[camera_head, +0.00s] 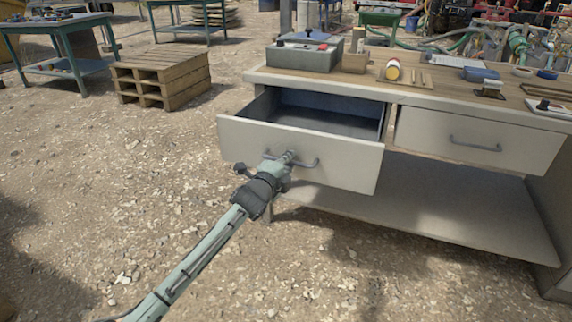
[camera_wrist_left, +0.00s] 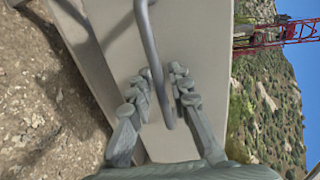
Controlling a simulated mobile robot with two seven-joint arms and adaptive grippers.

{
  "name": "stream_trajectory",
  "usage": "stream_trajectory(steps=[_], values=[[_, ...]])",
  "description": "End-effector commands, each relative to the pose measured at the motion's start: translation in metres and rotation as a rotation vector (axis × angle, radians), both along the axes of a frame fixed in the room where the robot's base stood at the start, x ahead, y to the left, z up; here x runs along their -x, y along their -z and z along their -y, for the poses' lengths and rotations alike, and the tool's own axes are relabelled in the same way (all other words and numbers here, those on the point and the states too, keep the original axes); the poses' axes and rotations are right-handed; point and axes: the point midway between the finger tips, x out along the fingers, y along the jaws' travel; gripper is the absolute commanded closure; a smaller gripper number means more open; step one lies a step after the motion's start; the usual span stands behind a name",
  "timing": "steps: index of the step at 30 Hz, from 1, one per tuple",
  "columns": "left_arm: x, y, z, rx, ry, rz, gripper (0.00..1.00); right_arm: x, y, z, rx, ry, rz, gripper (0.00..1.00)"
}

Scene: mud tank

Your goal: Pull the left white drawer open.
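The left white drawer (camera_head: 330,158) stands well open under the worktop, and its dark inside (camera_head: 325,121) looks empty. Its grey bar handle (camera_head: 308,163) is on the front panel. My left gripper (camera_head: 287,157) is at the handle, with its arm coming from the lower left. In the left wrist view the gripper (camera_wrist_left: 163,85) has one finger on each side of the handle bar (camera_wrist_left: 152,42), closed in around it against the white drawer front (camera_wrist_left: 195,40). The exact finger contact is hard to see. My right gripper is out of view.
The right drawer (camera_head: 475,145) is shut. A lower shelf (camera_head: 430,205) lies beneath. Wooden pallets (camera_head: 160,78) stand on open gravel at left.

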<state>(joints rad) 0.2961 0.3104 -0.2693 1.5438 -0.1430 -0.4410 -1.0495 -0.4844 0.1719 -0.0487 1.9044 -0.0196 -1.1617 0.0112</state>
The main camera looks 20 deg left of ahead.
Motion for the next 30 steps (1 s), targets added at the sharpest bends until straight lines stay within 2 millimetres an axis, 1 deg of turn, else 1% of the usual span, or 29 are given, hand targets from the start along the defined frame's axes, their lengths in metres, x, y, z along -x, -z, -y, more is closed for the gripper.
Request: stream_trajectory(steps=[2,5,12,15,18,23,30], values=[[0.006,-0.001,-0.001,-0.001,0.000,0.000,0.81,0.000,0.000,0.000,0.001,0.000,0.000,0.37],[0.020,-0.003,-0.001,-0.002,0.000,0.000,0.81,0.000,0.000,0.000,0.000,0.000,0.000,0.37],[0.072,-0.013,-0.003,-0.001,0.000,-0.002,0.81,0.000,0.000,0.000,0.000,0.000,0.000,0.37],[0.090,-0.018,-0.003,-0.002,0.001,-0.001,0.81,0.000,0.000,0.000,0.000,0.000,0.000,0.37],[0.104,-0.020,-0.004,-0.001,-0.001,-0.002,0.81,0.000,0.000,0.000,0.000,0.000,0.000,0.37],[0.115,-0.023,-0.004,0.000,-0.001,-0.001,0.81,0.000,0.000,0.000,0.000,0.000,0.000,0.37],[0.117,-0.024,-0.005,0.000,-0.001,0.000,0.81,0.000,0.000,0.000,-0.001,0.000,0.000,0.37]])
